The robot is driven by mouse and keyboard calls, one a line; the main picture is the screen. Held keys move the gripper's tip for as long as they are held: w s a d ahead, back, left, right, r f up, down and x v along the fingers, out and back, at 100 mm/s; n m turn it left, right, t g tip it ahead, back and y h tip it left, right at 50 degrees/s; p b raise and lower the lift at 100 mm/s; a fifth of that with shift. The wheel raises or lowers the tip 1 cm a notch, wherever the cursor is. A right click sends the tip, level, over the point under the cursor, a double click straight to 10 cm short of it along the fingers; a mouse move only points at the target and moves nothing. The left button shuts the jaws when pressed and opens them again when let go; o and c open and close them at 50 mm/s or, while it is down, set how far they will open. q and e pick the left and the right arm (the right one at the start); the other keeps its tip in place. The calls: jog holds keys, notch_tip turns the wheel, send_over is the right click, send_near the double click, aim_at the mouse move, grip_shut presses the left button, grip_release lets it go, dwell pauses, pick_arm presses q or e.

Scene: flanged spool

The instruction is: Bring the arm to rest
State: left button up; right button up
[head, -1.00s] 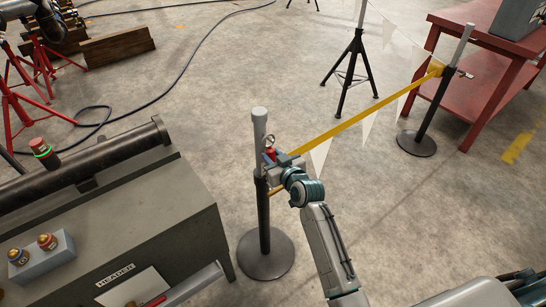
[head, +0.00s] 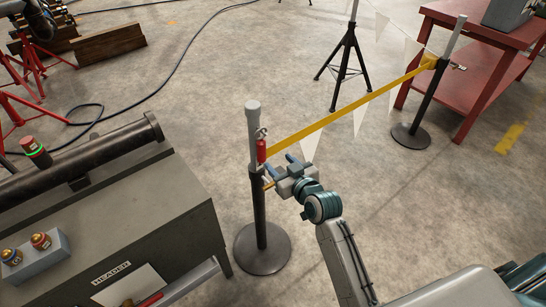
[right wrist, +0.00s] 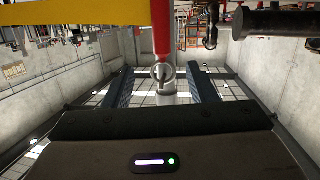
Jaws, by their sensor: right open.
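My right gripper (head: 278,172) is open and empty, a little to the right of the near barrier post (head: 260,215). A red tag-like piece (head: 261,151) with a metal ring hangs at the post's upper part, where the yellow belt (head: 345,112) meets it. In the right wrist view, the spread fingers (right wrist: 160,74) have a gap between them. The red piece (right wrist: 161,32) and its ring (right wrist: 163,72) show ahead, with the grey post top behind; the fingers do not appear to touch them. My left gripper is not in view.
A grey bench (head: 150,215) marked HEADER with a dark pipe (head: 90,155) stands at left. The belt runs to a far post (head: 425,100) by a red table (head: 480,70). A black tripod stand (head: 347,70) is behind. Open concrete floor lies between.

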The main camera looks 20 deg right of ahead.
jog(key=s+d+f+m+g+h+p, duration=0.15)
jog(key=s+f, duration=0.35)
jog(key=f, duration=0.6)
jog(key=s+d+f+g+b, duration=0.1)
jog(key=s+d+f+g, duration=0.3)
jog(key=f, duration=0.6)
jog(key=s+a+f+g+h+p, duration=0.15)
jog(key=s+f, duration=0.35)
jog(key=f, duration=0.6)
pick_arm(q)
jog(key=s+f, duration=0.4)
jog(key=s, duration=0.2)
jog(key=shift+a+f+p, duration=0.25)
jog(key=shift+p, duration=0.05)
pick_arm(e)
jog(key=s+d+f+g, duration=0.3)
jog(key=s+f, duration=0.6)
jog(key=s, duration=0.6)
jog(key=s+d+f+g, duration=0.3)
jog(key=s+f, duration=0.7)
jog(key=s, duration=0.5)
jog(key=shift+d+f+m+g+h, duration=0.15)
jog(key=shift+f+m+g+h, duration=0.05)
jog(key=shift+m+g+h, duration=0.25)
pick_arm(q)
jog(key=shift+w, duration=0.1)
pick_arm(e)
jog(key=shift+w, duration=0.1)
